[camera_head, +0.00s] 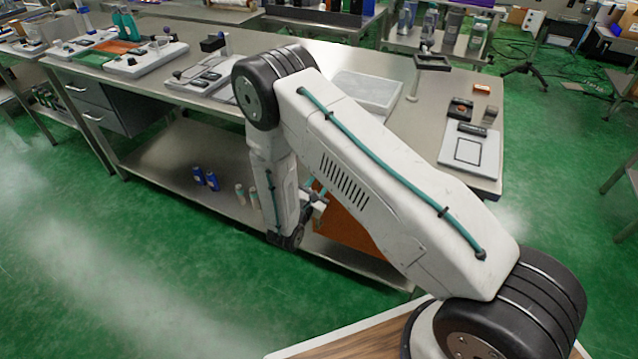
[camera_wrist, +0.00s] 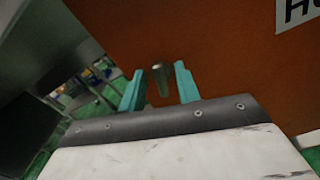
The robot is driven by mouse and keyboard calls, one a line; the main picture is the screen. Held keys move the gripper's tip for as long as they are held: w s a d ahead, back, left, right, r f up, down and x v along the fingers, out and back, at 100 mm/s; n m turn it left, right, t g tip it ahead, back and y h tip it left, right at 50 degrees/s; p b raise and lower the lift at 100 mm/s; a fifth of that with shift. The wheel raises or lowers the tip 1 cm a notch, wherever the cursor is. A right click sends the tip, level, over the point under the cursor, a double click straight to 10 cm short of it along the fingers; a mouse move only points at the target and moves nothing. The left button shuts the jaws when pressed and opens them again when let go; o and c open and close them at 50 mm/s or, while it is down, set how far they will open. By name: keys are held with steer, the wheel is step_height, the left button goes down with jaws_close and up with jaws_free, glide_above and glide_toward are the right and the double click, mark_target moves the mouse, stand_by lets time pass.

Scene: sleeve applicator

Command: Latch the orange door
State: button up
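The orange door (camera_head: 345,222) is under the long bench, partly hidden behind my arm. It fills much of the wrist view (camera_wrist: 225,60), with part of a white label in the top right corner. A small dark metal knob or latch handle (camera_wrist: 160,78) shows in front of the door. My gripper (camera_wrist: 159,70) is open, its two teal fingers on either side of the knob, with a gap visible on both sides. I cannot tell how deep the knob sits between them. In the head view my gripper (camera_head: 318,191) is low beside the door, partly hidden by my arm.
The steel bench (camera_head: 300,42) overhangs the door and carries trays and small devices. Its lower shelf (camera_head: 165,165) holds blue bottles (camera_head: 205,179) and pale bottles (camera_head: 247,195) left of my forearm. Green floor (camera_head: 150,270) is clear in front.

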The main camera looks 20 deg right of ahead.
jaws_close()
steer(key=m, duration=0.4)
steer(key=shift+s, duration=0.1)
steer(key=m, duration=0.3)
steer(key=shift+d+f+m, duration=0.1)
steer(key=shift+f+m, duration=0.05)
steer(key=shift+m, duration=0.15)
steer(key=m, duration=0.6)
steer(key=shift+s+f+m, duration=0.1)
steer(key=shift+f+m, duration=0.05)
steer(key=shift+m, duration=0.25)
